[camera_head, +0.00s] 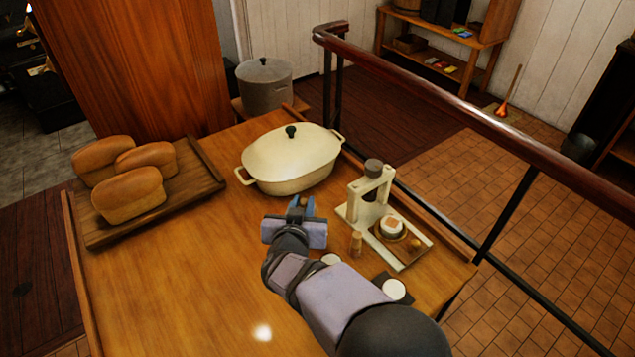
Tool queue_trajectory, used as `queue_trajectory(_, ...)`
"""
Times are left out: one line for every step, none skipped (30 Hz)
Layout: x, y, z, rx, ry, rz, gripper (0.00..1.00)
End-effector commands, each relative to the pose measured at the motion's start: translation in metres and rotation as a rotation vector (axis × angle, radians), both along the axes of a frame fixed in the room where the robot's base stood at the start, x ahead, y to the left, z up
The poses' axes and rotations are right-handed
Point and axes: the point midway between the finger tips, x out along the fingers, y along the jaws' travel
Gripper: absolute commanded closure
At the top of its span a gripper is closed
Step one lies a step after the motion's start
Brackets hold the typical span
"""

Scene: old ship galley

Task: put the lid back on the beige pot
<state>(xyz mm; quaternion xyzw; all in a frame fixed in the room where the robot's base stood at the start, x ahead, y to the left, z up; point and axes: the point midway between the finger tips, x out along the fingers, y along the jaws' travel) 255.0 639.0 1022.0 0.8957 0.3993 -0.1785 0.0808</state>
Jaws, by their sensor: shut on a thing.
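The beige pot (285,185) is oval with two side handles and stands on the wooden table. Its cream lid (310,148), with a black knob (291,131), lies over the pot's top and appears level; I cannot tell whether its whole edge is seated. My gripper (301,203) is in front of the pot, apart from the knob. Its blue fingers are shut on a small dark thing between them, mostly hidden, which I cannot identify.
A wooden tray (212,183) with loaves (128,194) lies left of the pot. A cream press-like stand (354,213) and a small brown shaker (356,243) are to the right. A lidded grey pot (264,92) stands behind. A railing (440,92) runs beyond the table's right edge. The front left tabletop is clear.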

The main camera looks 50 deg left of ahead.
Motion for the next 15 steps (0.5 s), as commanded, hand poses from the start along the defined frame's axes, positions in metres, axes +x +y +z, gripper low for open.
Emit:
queue_trajectory(-0.004, 0.0, -0.002, 0.0, 0.0, 0.004, 1.0)
queue_trajectory(-0.005, 0.0, -0.003, 0.002, 0.0, 0.006, 1.0)
queue_trajectory(-0.006, 0.0, -0.004, 0.003, 0.0, 0.007, 1.0)
queue_trajectory(-0.006, 0.0, -0.004, 0.003, 0.0, 0.007, 1.0)
queue_trajectory(-0.006, 0.0, -0.004, 0.003, -0.001, 0.007, 1.0)
queue_trajectory(-0.006, 0.0, -0.005, 0.003, -0.001, 0.007, 1.0)
queue_trajectory(-0.006, 0.0, -0.005, 0.003, -0.001, 0.007, 1.0)
queue_trajectory(-0.006, 0.0, -0.006, 0.004, 0.0, 0.006, 1.0)
queue_trajectory(-0.006, 0.0, -0.007, 0.004, 0.0, 0.006, 1.0)
queue_trajectory(-0.006, 0.0, -0.007, 0.003, 0.001, 0.006, 1.0)
queue_trajectory(-0.006, 0.0, -0.008, 0.003, 0.001, 0.006, 1.0)
queue_trajectory(-0.006, 0.0, -0.01, 0.003, 0.001, 0.006, 1.0)
queue_trajectory(-0.006, 0.0, -0.011, 0.003, 0.001, 0.006, 1.0)
queue_trajectory(-0.006, 0.0, -0.012, 0.003, 0.001, 0.006, 1.0)
queue_trajectory(-0.006, 0.0, -0.015, 0.003, 0.0, 0.006, 1.0)
